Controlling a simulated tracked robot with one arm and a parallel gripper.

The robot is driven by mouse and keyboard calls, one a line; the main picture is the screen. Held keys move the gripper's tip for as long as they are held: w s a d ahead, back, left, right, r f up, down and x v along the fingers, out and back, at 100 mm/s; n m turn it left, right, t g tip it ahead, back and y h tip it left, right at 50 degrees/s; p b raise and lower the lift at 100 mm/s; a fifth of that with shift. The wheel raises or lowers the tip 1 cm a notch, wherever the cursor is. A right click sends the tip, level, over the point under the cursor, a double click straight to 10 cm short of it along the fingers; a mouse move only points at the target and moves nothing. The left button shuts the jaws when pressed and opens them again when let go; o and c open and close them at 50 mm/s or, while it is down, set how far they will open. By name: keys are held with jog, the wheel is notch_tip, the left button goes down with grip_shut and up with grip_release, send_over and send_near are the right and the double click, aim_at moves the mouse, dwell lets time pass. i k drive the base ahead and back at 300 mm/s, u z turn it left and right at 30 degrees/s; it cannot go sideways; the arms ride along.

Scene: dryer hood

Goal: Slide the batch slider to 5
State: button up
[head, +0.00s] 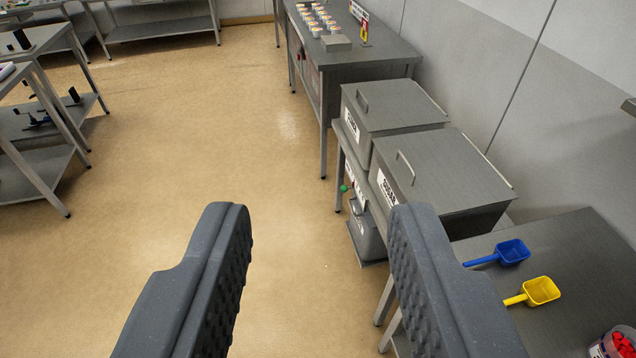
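My gripper (320,265) is open and empty in the head view. Its two dark grey, ridged fingers are wide apart at the bottom of the picture, with tan floor showing between them. The right finger overlaps part of the metal tables behind it. No batch slider and no dryer hood can be made out in this view.
Two lidded metal bins (440,170) stand on a table along the right wall. A blue scoop (513,252) and a yellow scoop (541,291) lie on the near right table (590,245). Metal shelving (35,165) stands at left. The floor (200,150) between is clear.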

aim_at(344, 188)
jog(key=u, duration=0.55)
jog(key=i, duration=2.3)
jog(key=z, duration=0.75)
